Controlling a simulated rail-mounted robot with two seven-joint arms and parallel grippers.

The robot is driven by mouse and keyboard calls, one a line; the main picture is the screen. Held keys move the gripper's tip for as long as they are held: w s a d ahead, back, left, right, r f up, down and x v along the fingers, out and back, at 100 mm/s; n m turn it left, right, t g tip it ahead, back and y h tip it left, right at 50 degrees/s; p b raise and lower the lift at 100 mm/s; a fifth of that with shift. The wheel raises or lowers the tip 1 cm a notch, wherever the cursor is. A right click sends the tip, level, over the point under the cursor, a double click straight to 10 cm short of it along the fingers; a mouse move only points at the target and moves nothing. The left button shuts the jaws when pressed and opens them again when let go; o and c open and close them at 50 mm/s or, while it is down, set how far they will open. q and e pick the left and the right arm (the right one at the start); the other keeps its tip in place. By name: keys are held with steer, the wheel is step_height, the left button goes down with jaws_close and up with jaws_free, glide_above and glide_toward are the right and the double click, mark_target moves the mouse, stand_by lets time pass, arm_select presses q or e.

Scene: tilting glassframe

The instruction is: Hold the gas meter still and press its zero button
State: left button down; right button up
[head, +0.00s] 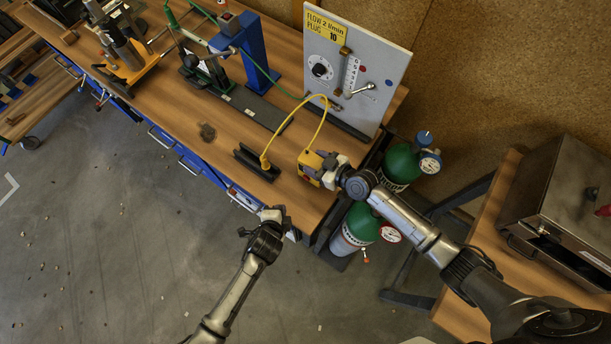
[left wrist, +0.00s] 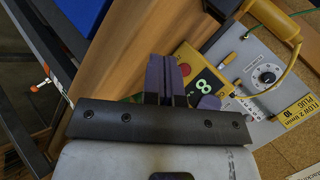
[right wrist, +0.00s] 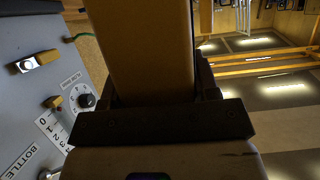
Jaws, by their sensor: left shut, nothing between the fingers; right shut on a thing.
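The yellow gas meter (head: 309,167) is held above the right end of the workbench, with my right gripper (head: 326,172) shut on it. In the right wrist view the meter (right wrist: 150,45) fills the space between the fingers. My left gripper (head: 273,212) is shut and empty, left of and below the meter in the head view. Its fingertips (left wrist: 174,65) appear near the meter's face.
Green gas bottles (head: 398,163) stand at the bench's right end. A metal case (head: 560,200) sits on another table.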

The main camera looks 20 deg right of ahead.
mark_target(306, 178)
arm_select(q)
steer(key=shift+w+d+f+m, duration=0.15)
steer(key=shift+f+m, duration=0.05)
steer(key=shift+m, duration=0.2)
steer(key=shift+d, duration=0.1)
steer(key=shift+w+d, duration=0.9)
steer(key=shift+d, duration=0.25)
steer(key=shift+w+d, duration=0.85)
steer(key=shift+d, duration=0.25)
steer(key=shift+w+d, duration=0.9)
steer(key=shift+d, duration=0.25)
steer(key=shift+w+d, duration=0.1)
steer(key=shift+d, duration=0.05)
steer(key=shift+w+d, duration=0.15)
steer(key=shift+d, duration=0.05)
steer(key=shift+w+d, duration=0.3)
steer(key=shift+d, duration=0.1)
stand_by(0.9)
steer(key=shift+s+a, duration=0.1)
steer(key=shift+a, duration=0.05)
steer(key=shift+s+a, duration=0.45)
steer(key=shift+a, duration=0.1)
